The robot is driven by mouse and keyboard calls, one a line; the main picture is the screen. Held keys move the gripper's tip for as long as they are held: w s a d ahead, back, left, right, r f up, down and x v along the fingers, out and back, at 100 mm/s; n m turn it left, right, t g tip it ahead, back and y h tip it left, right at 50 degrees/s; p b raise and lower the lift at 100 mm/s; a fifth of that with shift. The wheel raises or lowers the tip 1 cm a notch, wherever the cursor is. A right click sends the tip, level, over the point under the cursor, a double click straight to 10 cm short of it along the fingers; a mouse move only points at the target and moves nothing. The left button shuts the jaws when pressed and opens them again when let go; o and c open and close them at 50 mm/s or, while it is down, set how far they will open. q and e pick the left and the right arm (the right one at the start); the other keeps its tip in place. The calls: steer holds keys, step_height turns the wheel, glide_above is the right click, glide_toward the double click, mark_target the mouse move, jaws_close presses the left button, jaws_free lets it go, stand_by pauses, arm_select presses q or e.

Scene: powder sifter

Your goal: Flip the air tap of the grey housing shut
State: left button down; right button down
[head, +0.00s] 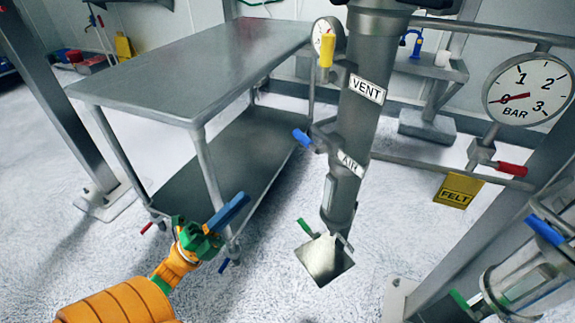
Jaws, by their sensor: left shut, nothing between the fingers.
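The grey housing (366,115) is an upright cylinder right of the picture's middle. Its air tap (302,138) has a blue handle that sticks out to the left and slightly up, next to the AIR label (350,162). Above it, by the VENT label (367,88), a yellow tap handle (326,52) stands upright. My left gripper (240,201), with blue fingers on a green and orange wrist, is shut and empty. It is below and left of the air tap in the picture, apart from it. My right gripper is out of view.
A steel two-shelf cart (190,62) stands at the left behind my gripper. A green handle (306,227) and a square outlet plate (325,262) are at the housing's foot. A pressure gauge (528,90), red handle (511,169) and yellow FELT tag (457,190) are at the right.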

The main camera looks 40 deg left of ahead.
arm_select(q)
steer(key=shift+r, duration=0.1)
steer(key=p, duration=0.5)
glide_toward(303, 139)
steer(key=w+a+f+x, duration=0.1)
steer(key=x, duration=0.5)
steer(key=shift+d+r, duration=0.15)
